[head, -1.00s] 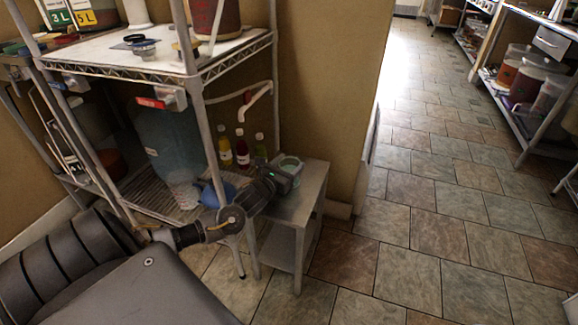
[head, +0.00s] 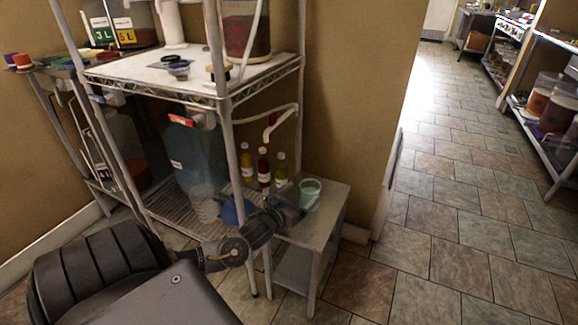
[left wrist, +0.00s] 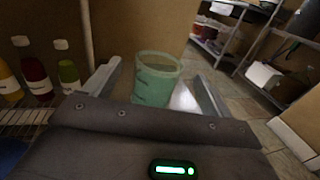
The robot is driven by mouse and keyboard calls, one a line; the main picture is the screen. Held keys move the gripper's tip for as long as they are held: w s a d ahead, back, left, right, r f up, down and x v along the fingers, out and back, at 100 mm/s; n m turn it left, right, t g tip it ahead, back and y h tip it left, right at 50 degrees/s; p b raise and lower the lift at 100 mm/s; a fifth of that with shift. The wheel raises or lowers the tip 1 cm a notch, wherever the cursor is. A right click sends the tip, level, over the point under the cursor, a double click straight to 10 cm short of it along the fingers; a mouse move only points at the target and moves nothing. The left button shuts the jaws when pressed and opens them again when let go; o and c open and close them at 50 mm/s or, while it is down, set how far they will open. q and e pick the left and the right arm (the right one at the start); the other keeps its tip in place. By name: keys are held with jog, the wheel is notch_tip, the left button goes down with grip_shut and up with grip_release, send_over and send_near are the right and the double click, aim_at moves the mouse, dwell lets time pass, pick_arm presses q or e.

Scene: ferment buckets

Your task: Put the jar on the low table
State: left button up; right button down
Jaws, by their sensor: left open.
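The jar (head: 309,193) is a green, see-through cup standing upright on the low table (head: 326,216), a small grey table beside the wire rack. In the left wrist view the jar (left wrist: 156,79) stands just ahead, between the two spread fingers, with a gap visible on each side. My left gripper (head: 303,203) is open at the table's top, right by the jar. In the left wrist view its fingers (left wrist: 155,88) are wide apart and the jar's bottom is hidden behind the gripper body. My right gripper is not in view.
The tiled floor (head: 450,215) to the right is clear.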

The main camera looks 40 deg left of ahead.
pick_arm(q)
jog(key=s, duration=0.4)
jog(key=s+p, duration=0.1)
jog(key=s, duration=0.1)
jog(key=shift+s+d, duration=0.3)
jog(key=shift+d, duration=0.05)
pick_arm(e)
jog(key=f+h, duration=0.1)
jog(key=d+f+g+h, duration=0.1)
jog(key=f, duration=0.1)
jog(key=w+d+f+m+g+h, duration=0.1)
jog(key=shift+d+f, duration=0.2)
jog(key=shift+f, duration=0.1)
pick_arm(q)
jog(key=s+d+n+g+h, duration=0.1)
jog(key=s+d+n+h, duration=0.25)
jog(key=d+n, duration=0.75)
jog(key=s+d+n+g+h, duration=0.1)
jog(key=s+d+n+h, duration=0.25)
jog(key=d+n, duration=0.75)
jog(key=s+d+r+n+h, duration=0.1)
jog(key=s+d+r+n, duration=0.3)
jog(key=d, duration=0.6)
notch_tip(320, 180, up, 2)
jog(key=n, duration=0.3)
jog(key=shift+s+r+n+g+h, duration=0.15)
jog(key=shift+s+n+g+h, duration=0.15)
jog(key=shift+g+h, duration=0.1)
jog(key=shift+w, duration=0.1)
